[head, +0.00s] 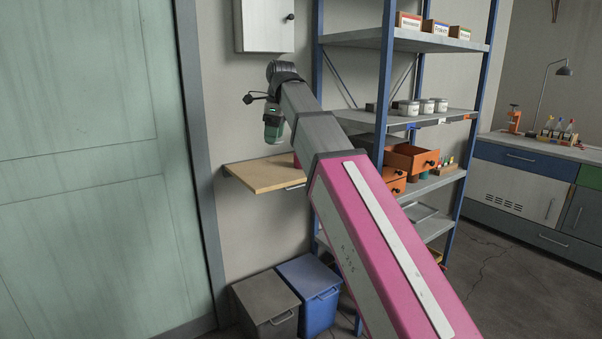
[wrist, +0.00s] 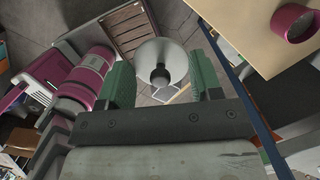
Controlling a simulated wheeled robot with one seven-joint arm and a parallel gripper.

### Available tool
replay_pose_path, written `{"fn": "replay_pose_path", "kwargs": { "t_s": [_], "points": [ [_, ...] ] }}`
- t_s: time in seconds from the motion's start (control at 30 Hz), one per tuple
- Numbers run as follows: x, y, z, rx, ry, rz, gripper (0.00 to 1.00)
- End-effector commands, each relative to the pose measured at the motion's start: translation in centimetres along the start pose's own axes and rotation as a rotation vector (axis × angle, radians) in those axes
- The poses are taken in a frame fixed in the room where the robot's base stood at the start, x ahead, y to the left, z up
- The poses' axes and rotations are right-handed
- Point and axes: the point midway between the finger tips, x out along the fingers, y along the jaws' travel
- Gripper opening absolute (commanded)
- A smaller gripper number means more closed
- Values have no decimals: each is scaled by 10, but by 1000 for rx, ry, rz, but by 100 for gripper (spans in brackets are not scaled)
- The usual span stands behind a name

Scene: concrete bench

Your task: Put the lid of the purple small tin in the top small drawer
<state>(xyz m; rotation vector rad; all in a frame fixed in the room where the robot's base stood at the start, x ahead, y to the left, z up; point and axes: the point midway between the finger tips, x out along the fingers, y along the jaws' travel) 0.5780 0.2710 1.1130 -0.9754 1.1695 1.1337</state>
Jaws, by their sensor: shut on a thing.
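My gripper (head: 273,122) hangs above the wooden wall shelf in the head view. In the wrist view its green fingers (wrist: 163,75) are shut on the lid (wrist: 172,52), a round silver disc with a dark knob. The lid cannot be made out in the head view. The purple small tin (wrist: 279,28) stands uncovered on the wooden shelf in the wrist view; in the head view it is mostly hidden behind my arm. The top small drawer (head: 415,161) is orange with a dark knob and is pulled out from its unit on the blue rack, right of my arm.
The wooden shelf (head: 258,175) has bare room at its left. More orange drawers (head: 396,182) sit below the open one. White jars (head: 408,108) stand on the rack board above the drawers. Blue rack posts (head: 385,75) rise near my arm. Bins (head: 312,290) stand on the floor.

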Motion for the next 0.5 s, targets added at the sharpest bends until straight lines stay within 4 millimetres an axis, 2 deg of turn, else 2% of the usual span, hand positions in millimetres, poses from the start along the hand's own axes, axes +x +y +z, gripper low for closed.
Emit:
{"fn": "replay_pose_path", "kwargs": {
  "t_s": [0.5],
  "points": [
    [41,-21,-42,-240,1,38,37]
  ]
}}
